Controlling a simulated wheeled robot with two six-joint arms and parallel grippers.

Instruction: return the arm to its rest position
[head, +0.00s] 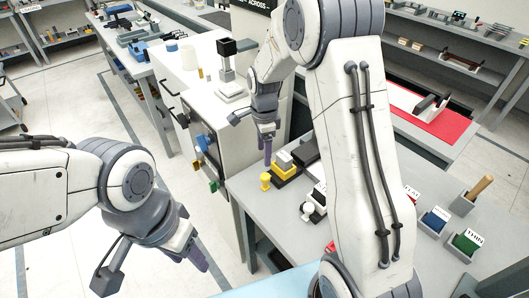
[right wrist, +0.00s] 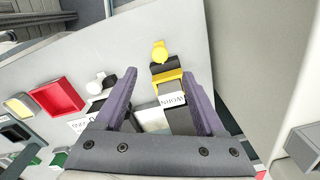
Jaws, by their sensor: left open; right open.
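My right gripper (head: 266,150) points down above the grey bench (head: 240,187), by a yellow and black fixture (head: 284,172) with a light block on top. In the right wrist view the two purple fingers (right wrist: 159,74) are spread wide. Between and beyond them show the yellow and black fixture (right wrist: 168,76), a grey block and a white label (right wrist: 172,99). Nothing is clearly gripped. My left gripper (head: 196,258) hangs at the lower left, over the floor, with no object seen in it. The right arm hides part of the bench.
A yellow knob (head: 265,181) and a white knob (head: 308,208) stand on the bench. Labelled bins (head: 434,221) with red, blue and green contents stand to the right. A white cabinet (head: 215,125) stands behind the right gripper. Open floor (head: 190,175) lies above the left gripper.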

